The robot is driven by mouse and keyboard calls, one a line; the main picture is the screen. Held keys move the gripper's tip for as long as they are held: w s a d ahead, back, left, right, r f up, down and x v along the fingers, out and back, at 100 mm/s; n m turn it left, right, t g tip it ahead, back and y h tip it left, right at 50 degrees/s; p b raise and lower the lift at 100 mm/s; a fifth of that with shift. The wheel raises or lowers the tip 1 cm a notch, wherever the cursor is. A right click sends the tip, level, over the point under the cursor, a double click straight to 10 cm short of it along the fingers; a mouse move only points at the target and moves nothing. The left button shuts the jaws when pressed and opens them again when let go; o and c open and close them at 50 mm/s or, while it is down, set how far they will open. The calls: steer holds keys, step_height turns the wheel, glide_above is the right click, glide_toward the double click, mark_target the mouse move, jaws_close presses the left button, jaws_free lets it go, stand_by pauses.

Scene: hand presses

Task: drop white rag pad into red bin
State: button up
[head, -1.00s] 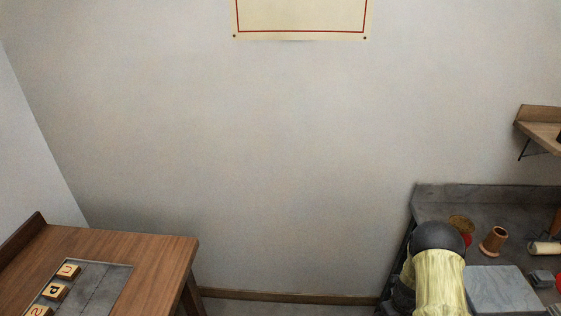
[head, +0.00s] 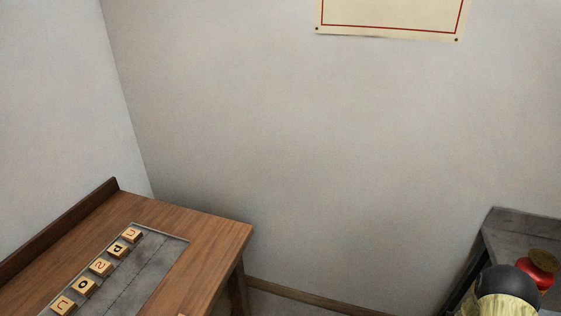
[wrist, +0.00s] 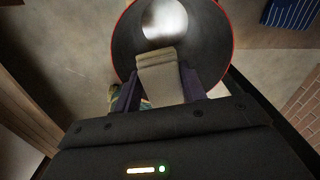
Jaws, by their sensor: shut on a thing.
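The white rag pad (wrist: 160,76) looks beige and folded in the wrist view. My gripper (wrist: 158,84) is shut on it, with a dark finger on each side. The red bin (wrist: 208,50) shows just past the pad as a round, dark-walled opening with a thin red rim. The pad's far end overlaps the bin's opening in the picture; I cannot tell its height above the rim. A bright patch shows inside the bin, and I cannot tell what it is. My gripper, the pad and the bin are out of the head view.
A wooden table (head: 214,229) with a grey inset (head: 150,262) and several letter tiles stands at the left. A grey bench (head: 505,232) with a red pot (head: 541,268) is at the right. A blue striped cloth (wrist: 288,14) and brickwork (wrist: 304,98) show in the wrist view.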

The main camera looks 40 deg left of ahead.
steer(key=shift+f, duration=0.55)
steer(key=o, duration=1)
steer(key=shift+o, duration=0.2)
step_height(320, 180, up, 18)
steer(key=b, duration=0.1)
steer(key=shift+f, duration=0.25)
